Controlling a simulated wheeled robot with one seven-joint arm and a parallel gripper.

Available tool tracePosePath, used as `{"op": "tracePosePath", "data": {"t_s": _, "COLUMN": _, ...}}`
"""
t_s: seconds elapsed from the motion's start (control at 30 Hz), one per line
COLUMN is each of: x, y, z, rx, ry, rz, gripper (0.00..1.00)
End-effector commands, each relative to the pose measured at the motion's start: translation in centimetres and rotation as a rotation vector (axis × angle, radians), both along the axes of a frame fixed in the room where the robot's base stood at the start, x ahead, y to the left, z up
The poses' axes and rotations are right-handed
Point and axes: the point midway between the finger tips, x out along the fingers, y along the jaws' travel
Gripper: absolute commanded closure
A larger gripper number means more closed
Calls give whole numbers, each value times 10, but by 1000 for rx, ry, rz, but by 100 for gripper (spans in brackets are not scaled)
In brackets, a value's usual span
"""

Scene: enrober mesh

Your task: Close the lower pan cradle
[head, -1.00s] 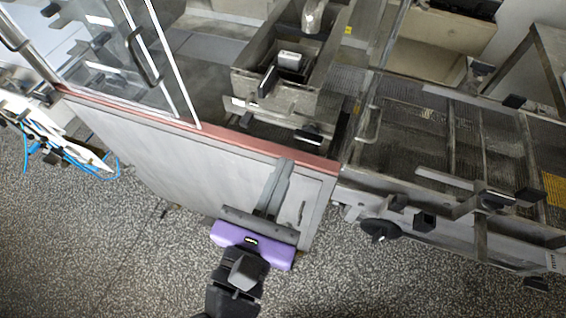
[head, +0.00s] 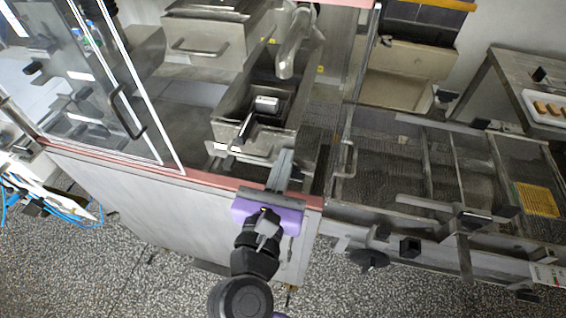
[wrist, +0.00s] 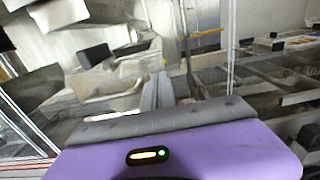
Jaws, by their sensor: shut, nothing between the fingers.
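The lower pan cradle (head: 222,112) is a long open metal trough, pulled out inside the machine behind the pink-red sill. A black handle and a small pale canister sit at its near end. It also seems to show in the wrist view, left of the fingers, but close and cluttered. My gripper (head: 284,158) has a purple body and grey fingers. It is shut and empty, and its fingers reach over the sill beside the near right end of the cradle. The fingers also point forward in the wrist view (wrist: 158,92). I cannot tell whether they touch the cradle.
An upper metal drawer (head: 205,45) with a bar handle sits behind the cradle. A clear framed door (head: 125,100) stands to the left. A mesh conveyor (head: 400,165) with rails lies right. The speckled floor in front is mostly open.

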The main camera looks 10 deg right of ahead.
Motion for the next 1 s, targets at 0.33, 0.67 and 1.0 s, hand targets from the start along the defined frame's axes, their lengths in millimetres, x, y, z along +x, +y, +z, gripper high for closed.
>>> {"op": "tracePosePath", "data": {"t_s": 0.33, "x": 33, "y": -12, "z": 4, "rx": -4, "ry": -1, "rz": -2, "gripper": 100}}
{"op": "tracePosePath", "data": {"t_s": 0.67, "x": 48, "y": -18, "z": 1, "rx": 0, "ry": -3, "rz": -1, "gripper": 100}}
{"op": "tracePosePath", "data": {"t_s": 1.0, "x": 50, "y": -20, "z": 4, "rx": -1, "ry": -5, "rz": -4, "gripper": 100}}
